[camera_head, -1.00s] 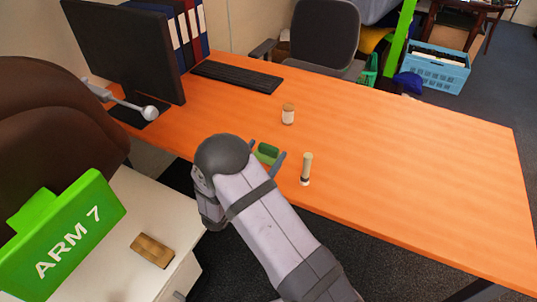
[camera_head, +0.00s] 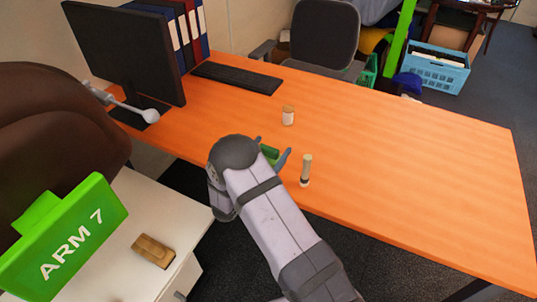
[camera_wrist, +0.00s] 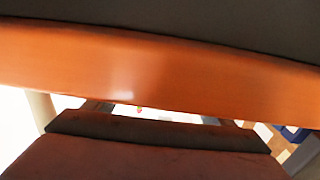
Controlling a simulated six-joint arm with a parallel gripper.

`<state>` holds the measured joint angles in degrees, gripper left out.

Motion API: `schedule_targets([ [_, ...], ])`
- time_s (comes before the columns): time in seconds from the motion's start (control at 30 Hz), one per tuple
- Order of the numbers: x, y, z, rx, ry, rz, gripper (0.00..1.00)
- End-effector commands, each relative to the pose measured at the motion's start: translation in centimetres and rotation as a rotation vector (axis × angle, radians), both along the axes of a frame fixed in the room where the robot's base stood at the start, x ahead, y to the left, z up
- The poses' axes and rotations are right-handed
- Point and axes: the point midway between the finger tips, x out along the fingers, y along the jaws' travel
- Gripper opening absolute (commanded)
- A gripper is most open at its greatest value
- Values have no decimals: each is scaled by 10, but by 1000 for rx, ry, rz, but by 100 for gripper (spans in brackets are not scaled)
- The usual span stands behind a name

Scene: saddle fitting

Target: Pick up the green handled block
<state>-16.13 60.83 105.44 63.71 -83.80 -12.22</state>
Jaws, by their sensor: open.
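The green handled block (camera_head: 270,154) is on the orange table near its front edge, in the head view. My wrist hides its left part. My gripper (camera_head: 272,149) is open, with one grey finger on the far side of the block and one on its right. I cannot tell whether the fingers touch it, or how high they are. The wrist view shows an orange surface (camera_wrist: 150,75) and dark shapes, but I cannot make out the block there.
A pale cylinder with a dark base (camera_head: 306,170) stands close to the right of my gripper. A small white jar with a brown lid (camera_head: 288,116) stands farther back. A keyboard (camera_head: 237,77) and monitor (camera_head: 125,50) are at the back left. The table's right side is clear.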

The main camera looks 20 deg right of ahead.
Motion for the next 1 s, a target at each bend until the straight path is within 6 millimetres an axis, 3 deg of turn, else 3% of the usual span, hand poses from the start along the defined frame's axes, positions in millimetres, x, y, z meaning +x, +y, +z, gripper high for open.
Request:
schedule_targets([
  [0.23, 19, -20, 0, -1, 1, -1, 77],
  [0.53, 22, -22, 0, -1, 1, 0, 77],
  [0.73, 22, -22, 0, -1, 1, 0, 31],
  [1.0, 22, -22, 1, -1, 0, 0, 31],
])
